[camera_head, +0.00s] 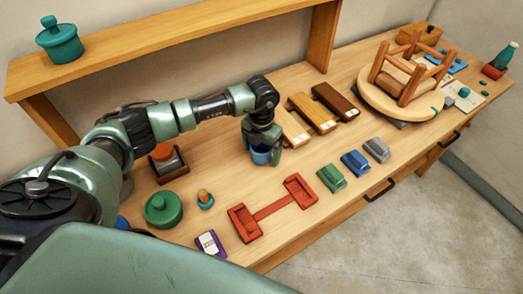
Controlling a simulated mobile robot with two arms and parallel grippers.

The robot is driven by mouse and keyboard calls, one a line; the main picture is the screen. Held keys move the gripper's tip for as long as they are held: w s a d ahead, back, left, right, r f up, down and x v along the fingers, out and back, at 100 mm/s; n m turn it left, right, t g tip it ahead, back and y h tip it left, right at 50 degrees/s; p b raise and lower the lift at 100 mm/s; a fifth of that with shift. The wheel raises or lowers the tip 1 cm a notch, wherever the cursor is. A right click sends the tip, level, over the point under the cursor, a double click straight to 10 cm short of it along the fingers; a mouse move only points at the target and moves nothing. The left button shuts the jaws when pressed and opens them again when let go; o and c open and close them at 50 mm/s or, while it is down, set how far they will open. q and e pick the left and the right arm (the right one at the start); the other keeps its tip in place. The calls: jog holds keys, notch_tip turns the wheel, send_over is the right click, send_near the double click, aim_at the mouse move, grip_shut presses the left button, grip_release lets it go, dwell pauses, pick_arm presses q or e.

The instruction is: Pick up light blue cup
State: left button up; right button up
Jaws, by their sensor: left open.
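The light blue cup (261,155) stands on the wooden workbench, near the middle of the head view. My left gripper (263,150) comes down over it from above, with its fingers around the cup's sides. The gripper is open. The fingers hide part of the cup, and I cannot tell whether they touch it. My right gripper is not in view.
A red double-ended holder (270,208) lies in front of the cup. Green (331,178), blue (355,163) and grey (376,149) blocks lie to the right. Wood sample boards (312,114) lie behind. An upturned stool (402,93) is farther right.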

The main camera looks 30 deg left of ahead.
pick_arm(q)
jog(key=shift+c, duration=0.4)
jog(key=c, duration=1.4)
jog(key=shift+r, duration=0.1)
